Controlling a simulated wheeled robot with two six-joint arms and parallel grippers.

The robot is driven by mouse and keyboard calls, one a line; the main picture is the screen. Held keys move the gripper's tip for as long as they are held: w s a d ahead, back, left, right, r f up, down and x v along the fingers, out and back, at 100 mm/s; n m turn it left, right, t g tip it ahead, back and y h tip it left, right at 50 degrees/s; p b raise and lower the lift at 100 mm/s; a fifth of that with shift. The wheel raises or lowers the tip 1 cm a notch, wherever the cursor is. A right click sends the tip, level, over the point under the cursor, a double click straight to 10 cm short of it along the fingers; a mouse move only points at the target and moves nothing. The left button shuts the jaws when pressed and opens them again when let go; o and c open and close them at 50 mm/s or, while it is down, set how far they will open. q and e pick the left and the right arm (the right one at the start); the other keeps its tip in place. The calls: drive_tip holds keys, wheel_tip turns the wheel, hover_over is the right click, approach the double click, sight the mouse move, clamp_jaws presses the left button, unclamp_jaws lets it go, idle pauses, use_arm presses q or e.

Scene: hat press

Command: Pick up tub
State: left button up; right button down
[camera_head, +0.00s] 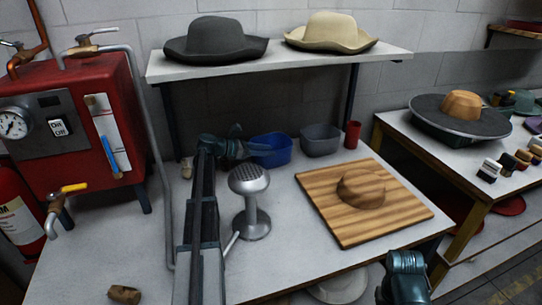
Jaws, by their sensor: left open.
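A blue tub (271,151) stands on the worktable towards the back, under the hat shelf. A grey tub (320,141) stands just to its right. My left gripper (243,146) is at the left side of the blue tub, with its fingers by the tub's left edge. It is open. I cannot tell whether it touches the tub. My left arm hides part of the table. Only a teal part of my right arm shows at the bottom right; its fingers are not visible.
A metal steamer head (250,204) stands beside my left arm. A wooden board (331,212) with a wooden hat block (361,188) lies to the right. A red cup (352,134) is right of the grey tub. A shelf (280,67) with two hats overhangs the back. A red boiler (82,110) stands left.

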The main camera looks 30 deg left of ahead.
use_arm(q)
drive_tip(key=x, duration=0.3)
drive_tip(key=shift+b, duration=0.3)
clamp_jaws()
idle(1.1)
